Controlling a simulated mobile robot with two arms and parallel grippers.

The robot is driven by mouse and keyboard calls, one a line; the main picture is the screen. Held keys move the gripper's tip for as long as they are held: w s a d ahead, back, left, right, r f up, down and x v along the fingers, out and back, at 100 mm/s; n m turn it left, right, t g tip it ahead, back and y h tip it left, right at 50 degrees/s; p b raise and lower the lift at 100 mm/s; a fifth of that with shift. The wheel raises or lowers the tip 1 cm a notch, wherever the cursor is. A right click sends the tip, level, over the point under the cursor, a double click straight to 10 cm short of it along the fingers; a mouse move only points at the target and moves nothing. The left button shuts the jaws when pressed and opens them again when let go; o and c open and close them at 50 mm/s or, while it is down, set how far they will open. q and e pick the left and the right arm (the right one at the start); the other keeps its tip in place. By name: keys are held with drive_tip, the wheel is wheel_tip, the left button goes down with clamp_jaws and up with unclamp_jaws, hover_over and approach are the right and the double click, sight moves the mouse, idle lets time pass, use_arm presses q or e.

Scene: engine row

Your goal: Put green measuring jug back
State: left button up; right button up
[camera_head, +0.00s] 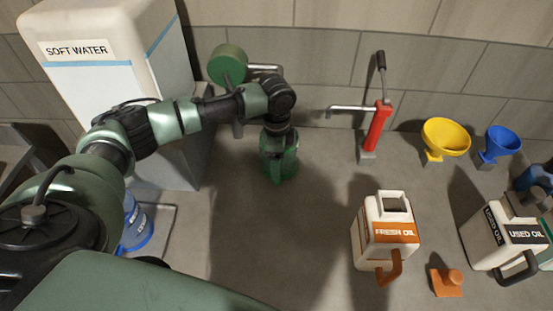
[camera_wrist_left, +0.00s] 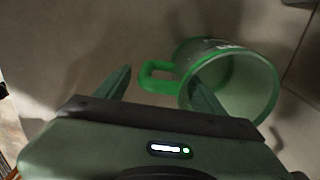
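The green measuring jug (camera_head: 289,166) stands on the grey floor surface below my left wrist in the head view, mostly hidden by my arm. In the left wrist view the jug (camera_wrist_left: 252,88) has a clear body, a green rim and a green loop handle (camera_wrist_left: 159,78) pointing left. My left gripper (camera_wrist_left: 160,76) is open, its fingers apart, with the handle between them. The right finger overlaps the jug's wall in the picture; I cannot tell whether it touches. In the head view my left gripper (camera_head: 275,160) points down at the jug. My right gripper is not in view.
A red hand pump (camera_head: 377,128), yellow funnel (camera_head: 444,138) and blue funnel (camera_head: 502,143) stand at the back. FRESH OIL (camera_head: 388,230) and USED OIL (camera_head: 500,235) cans stand right.

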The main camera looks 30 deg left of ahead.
use_arm(q)
drive_tip(key=shift+r, duration=0.1)
drive_tip(key=shift+r, duration=0.25)
wheel_tip(320, 180, up, 12)
drive_tip(key=b, duration=0.3)
drive_tip(key=shift+f, duration=0.15)
idle(0.4)
